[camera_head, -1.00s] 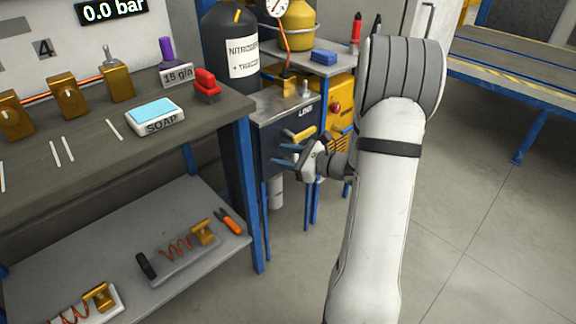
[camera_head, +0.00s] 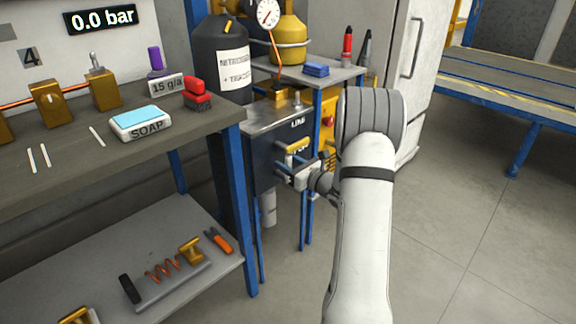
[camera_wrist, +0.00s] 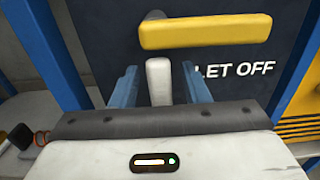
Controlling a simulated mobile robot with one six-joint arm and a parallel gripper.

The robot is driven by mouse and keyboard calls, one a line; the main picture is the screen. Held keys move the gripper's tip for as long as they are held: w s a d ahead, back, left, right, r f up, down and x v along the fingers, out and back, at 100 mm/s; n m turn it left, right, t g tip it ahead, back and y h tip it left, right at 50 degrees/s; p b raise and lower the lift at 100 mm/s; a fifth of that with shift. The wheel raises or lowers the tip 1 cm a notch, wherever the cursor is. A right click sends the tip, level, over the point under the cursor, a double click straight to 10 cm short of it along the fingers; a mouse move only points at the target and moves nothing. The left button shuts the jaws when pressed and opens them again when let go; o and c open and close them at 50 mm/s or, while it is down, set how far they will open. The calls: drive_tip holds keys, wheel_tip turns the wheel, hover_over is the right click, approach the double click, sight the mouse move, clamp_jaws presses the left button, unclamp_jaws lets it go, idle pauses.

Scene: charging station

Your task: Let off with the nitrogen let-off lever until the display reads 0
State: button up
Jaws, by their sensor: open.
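The display (camera_head: 102,19) at the top left reads 0.0 bar. The yellow let-off lever (camera_wrist: 205,32) lies roughly level across the dark panel (camera_wrist: 110,30) in the wrist view, with "LET OFF" printed below its right part. The lever also shows in the head view (camera_head: 297,145). My gripper (camera_wrist: 159,85) is open, its two blue fingers on either side of a short pale upright post, below the lever. I cannot tell whether the fingers touch the post. In the head view my gripper (camera_head: 284,170) is just in front of the panel, under the lever.
A dark nitrogen bottle (camera_head: 219,50) stands left of the panel, with a gauge (camera_head: 268,12) and a yellow bottle (camera_head: 289,38) behind.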

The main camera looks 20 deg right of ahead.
drive_tip(key=shift+c, duration=0.5)
clamp_jaws()
